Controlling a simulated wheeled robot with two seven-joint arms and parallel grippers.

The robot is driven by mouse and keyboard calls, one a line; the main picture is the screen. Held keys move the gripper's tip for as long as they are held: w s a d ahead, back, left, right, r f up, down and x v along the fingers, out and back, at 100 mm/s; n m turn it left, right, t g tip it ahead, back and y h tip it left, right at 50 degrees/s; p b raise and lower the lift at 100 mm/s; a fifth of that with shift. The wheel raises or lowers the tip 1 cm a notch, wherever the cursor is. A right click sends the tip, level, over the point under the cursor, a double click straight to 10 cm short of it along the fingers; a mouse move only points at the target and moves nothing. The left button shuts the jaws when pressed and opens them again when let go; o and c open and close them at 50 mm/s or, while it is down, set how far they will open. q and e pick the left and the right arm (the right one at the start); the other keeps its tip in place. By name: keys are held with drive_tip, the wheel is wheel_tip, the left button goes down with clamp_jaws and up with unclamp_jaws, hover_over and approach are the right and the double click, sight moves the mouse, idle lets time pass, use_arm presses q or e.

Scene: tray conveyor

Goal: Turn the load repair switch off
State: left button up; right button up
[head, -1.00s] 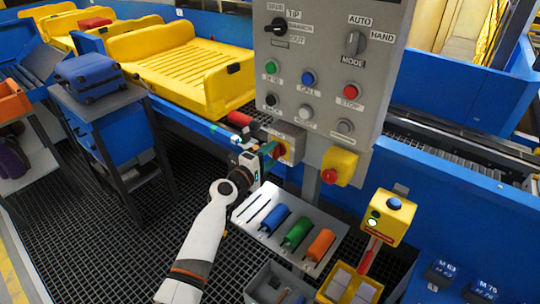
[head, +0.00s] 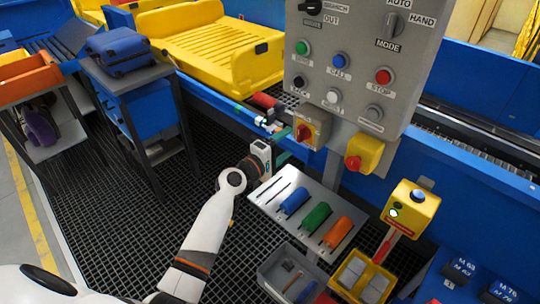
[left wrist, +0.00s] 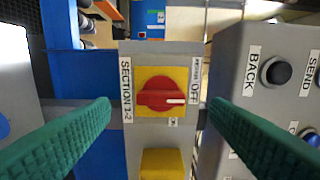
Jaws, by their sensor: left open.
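A red rotary switch knob (left wrist: 160,98) on a yellow plate sits on a small grey box, left of the main panel. In the head view it shows as a red and yellow switch (head: 305,133). Another label reads SECTION 1-2 (left wrist: 127,90); smaller print is unreadable. My left gripper (head: 282,147) is open just in front of the switch. In the left wrist view its green fingers (left wrist: 160,110) stand apart on either side of the knob, with nothing between them. My right gripper is out of view.
The grey control panel (head: 350,20) with buttons stands close to the right. A yellow emergency stop box (head: 364,152) is beside the switch. Below are a rack (head: 262,190) with coloured cylinders and a yellow lamp post box (head: 411,208). A yellow tray (head: 205,50) sits on the conveyor behind.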

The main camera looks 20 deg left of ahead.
use_arm(q)
drive_tip(key=b+v, duration=0.1)
drive_tip(key=v, duration=0.6)
drive_tip(key=shift+s, duration=0.35)
drive_tip(key=shift+a, duration=0.1)
